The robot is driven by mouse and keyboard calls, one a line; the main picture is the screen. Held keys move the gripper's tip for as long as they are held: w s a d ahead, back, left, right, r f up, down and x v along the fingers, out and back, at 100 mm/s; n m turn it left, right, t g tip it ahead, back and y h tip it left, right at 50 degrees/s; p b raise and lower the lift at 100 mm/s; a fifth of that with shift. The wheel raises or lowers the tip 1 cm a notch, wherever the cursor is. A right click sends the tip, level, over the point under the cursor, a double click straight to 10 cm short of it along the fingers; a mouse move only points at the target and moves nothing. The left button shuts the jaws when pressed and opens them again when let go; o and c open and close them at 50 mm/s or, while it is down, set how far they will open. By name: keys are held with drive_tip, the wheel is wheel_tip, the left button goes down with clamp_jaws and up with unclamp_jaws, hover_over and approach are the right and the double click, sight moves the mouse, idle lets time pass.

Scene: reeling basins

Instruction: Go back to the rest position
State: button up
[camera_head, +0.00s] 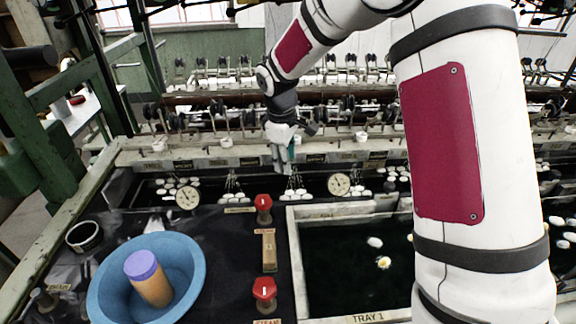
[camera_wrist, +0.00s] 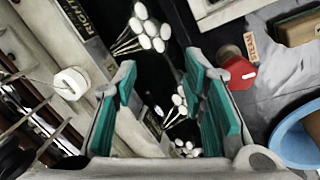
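My gripper (camera_head: 283,160) hangs at the end of my raised arm, in front of the reeling machine's pale ledge and above the far basin strip. In the wrist view my gripper (camera_wrist: 160,98) shows its two teal-padded fingers spread apart with nothing between them. Beyond the fingers, white cocoons (camera_wrist: 150,28) lie in dark water. No object is held.
A blue bowl (camera_head: 190,262) holding an orange jar with a purple lid (camera_head: 142,268) stands at the lower left. Red valve knobs (camera_head: 264,202) rise between it and the dark tray basin (camera_head: 340,262). Reeling machinery (camera_head: 220,120) spans the back; a green post (camera_head: 40,140) stands left.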

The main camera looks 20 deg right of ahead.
drive_tip(key=shift+r, duration=0.1)
idle(0.3)
drive_tip(key=s+d+r+m+t, duration=0.15)
drive_tip(key=s+r+m, duration=0.35)
drive_tip(key=s+r, duration=1)
drive_tip(key=s+m+t+y, duration=0.1)
drive_tip(key=s+m, duration=0.4)
drive_tip(key=s, duration=1.5)
drive_tip(key=shift+s+d+r, duration=0.15)
drive_tip(key=shift+s+r, duration=0.05)
